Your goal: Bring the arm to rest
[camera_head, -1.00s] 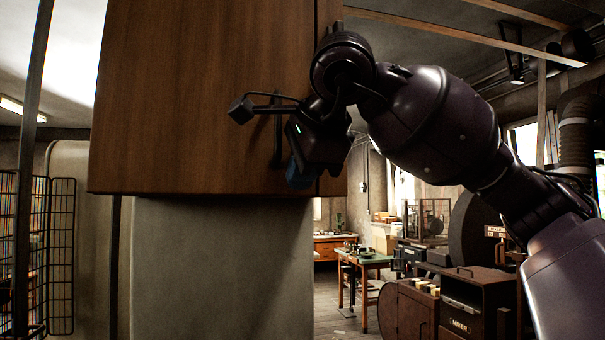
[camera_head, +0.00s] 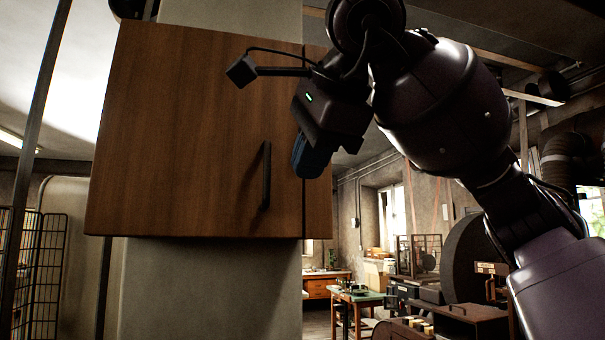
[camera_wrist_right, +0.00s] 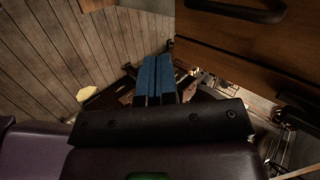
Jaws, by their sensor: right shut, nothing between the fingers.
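My right arm (camera_head: 445,115) comes in from the right and reaches up in front of the wooden wall cabinet. My right gripper (camera_head: 308,165) has blue fingers that point downward. It is in front of the cabinet's right edge, to the right of the door handle and apart from it in the picture. In the right wrist view the blue fingers (camera_wrist_right: 154,78) lie side by side, shut, with nothing between them. My left gripper is not in view.
The brown cabinet (camera_head: 185,130) hangs on a pale column (camera_head: 205,290), its door shut, with a black vertical handle (camera_head: 266,175). A wire rack (camera_head: 45,265) stands at left. A green-topped table (camera_head: 357,298) and machines (camera_head: 450,260) stand farther back at right.

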